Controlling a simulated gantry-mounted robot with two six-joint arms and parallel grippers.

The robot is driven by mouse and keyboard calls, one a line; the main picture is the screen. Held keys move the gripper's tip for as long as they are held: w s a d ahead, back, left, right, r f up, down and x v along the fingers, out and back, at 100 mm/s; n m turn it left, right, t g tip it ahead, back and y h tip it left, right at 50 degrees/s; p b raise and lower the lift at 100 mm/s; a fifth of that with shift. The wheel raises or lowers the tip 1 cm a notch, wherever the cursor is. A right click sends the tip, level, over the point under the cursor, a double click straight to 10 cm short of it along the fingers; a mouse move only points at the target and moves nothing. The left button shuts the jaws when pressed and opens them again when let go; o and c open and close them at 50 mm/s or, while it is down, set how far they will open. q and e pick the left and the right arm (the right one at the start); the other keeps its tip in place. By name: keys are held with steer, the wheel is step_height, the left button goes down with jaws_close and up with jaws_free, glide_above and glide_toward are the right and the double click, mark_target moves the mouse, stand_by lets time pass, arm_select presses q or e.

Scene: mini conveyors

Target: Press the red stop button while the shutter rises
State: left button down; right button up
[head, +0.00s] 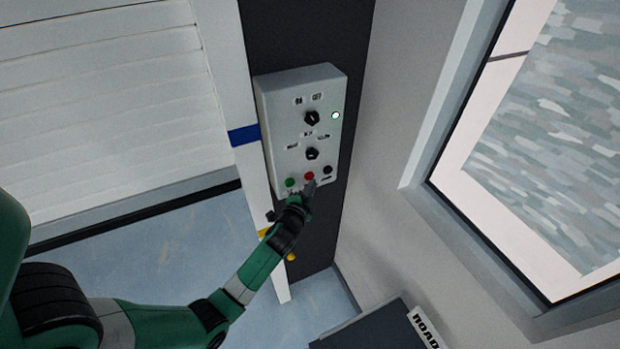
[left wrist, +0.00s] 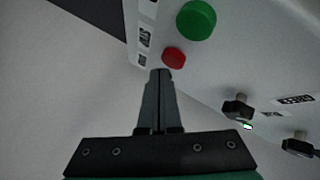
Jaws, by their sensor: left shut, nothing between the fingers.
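The red stop button (head: 309,176) sits in the bottom row of a pale control box (head: 270,125), between a green button (head: 290,182) and a black one (head: 328,169). My left gripper (head: 309,187) is shut and empty, with its tips at the red button. In the left wrist view the shut fingertips (left wrist: 161,73) end just short of the red button (left wrist: 174,57) in the picture; I cannot tell whether they touch it. The white slatted shutter (head: 110,100) is at the left, its lower edge above the floor. My right gripper is not in view.
The box also carries two black knobs (head: 311,118) and a lit lamp (head: 335,115). It hangs on a dark panel beside a white post with a blue band (head: 244,135). A window (head: 550,140) is at the right. A dark box with lettering (head: 370,330) stands below.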

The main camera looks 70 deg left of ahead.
arm_select(q)
steer(key=shift+d, duration=0.15)
steer(key=d+b, duration=0.1)
steer(key=d, duration=0.4)
steer(key=shift+w, duration=0.15)
stand_by(1.0)
